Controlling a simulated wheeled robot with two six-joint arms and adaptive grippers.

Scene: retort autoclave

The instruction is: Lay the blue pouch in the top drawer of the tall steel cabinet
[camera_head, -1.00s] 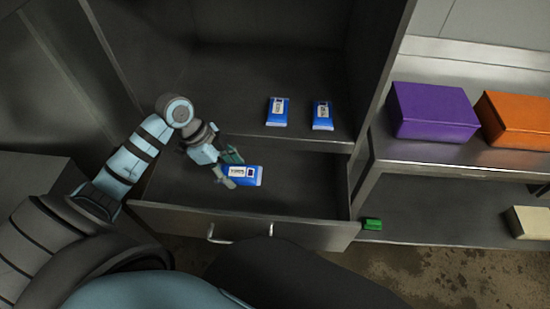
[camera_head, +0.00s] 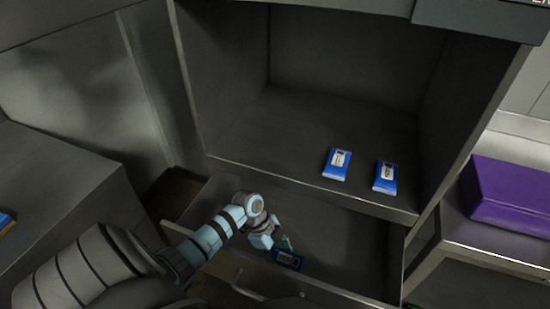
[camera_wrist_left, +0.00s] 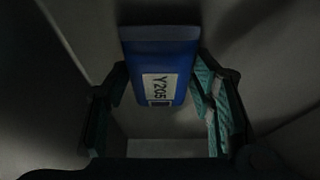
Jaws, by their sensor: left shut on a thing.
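The blue pouch (camera_head: 288,260) has a white label and shows over the open drawer, close to its front panel. In the left wrist view the pouch (camera_wrist_left: 158,58) sits between the two fingers, its label reading Y205. My left gripper (camera_head: 285,246) is shut on it; whether the pouch touches the drawer floor I cannot tell. The drawer (camera_head: 345,250) is pulled out of the steel cabinet (camera_head: 228,80), below an open compartment. My right gripper is not in view.
Two other blue pouches, one left (camera_head: 337,164) and one right (camera_head: 385,177), lie on the compartment floor above the drawer. A purple box (camera_head: 508,192) stands on a steel shelf at the right. A grey surface (camera_head: 60,200) lies at the left. The drawer's right part looks clear.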

